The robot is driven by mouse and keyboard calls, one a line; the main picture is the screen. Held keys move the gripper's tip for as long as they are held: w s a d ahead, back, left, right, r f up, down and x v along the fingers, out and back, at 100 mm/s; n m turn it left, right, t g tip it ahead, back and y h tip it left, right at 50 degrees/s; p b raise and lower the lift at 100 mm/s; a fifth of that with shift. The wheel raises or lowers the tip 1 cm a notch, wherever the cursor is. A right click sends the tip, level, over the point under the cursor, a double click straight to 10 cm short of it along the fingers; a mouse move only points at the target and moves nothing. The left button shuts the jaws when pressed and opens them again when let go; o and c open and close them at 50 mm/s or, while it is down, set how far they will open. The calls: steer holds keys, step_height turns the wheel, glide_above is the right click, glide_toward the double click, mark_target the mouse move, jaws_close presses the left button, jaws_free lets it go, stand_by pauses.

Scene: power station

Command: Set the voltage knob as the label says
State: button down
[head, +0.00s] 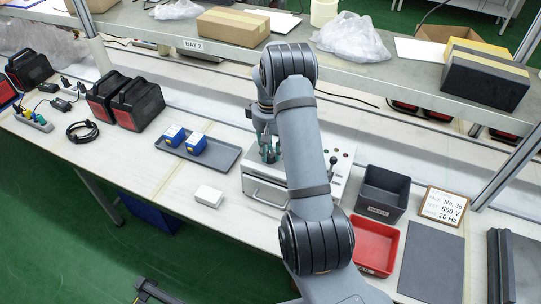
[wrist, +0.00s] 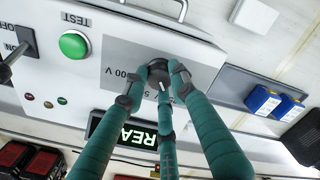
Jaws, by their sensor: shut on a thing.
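My gripper (wrist: 155,86) has its teal fingers closed around the dark voltage knob (wrist: 157,68) on the white test box (wrist: 186,28). The fingers hide most of the knob and part of its scale; "000 V" and a "5" show beside it. I cannot tell where the knob points. In the head view my gripper (head: 268,150) is over the box (head: 290,194), partly behind my arm. The label card (head: 442,206) stands at the right and reads No. 36, test, 500 V, 20 Hz.
The box has a green TEST button (wrist: 73,44), an ON/OFF lever (wrist: 13,62) and a display (wrist: 125,132) showing "REA", partly covered. A grey tray (head: 222,158) with blue-and-white blocks is left of the box. A black bin (head: 382,194) and red bin (head: 375,245) are right of it.

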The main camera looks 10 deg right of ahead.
mark_target(270, 153)
steer(key=m+b, duration=0.4)
steer(key=m, duration=0.2)
steer(key=shift+w, duration=0.2)
steer(key=m+b, duration=0.2)
steer(key=m, duration=0.3)
steer(key=shift+r, duration=0.15)
steer(key=shift+d+m, duration=0.1)
steer(key=shift+m, duration=0.2)
steer(key=c, duration=1.8)
jaws_free()
steer(key=o, duration=0.4)
steer(key=shift+s, duration=0.1)
step_height(270, 153, up, 12)
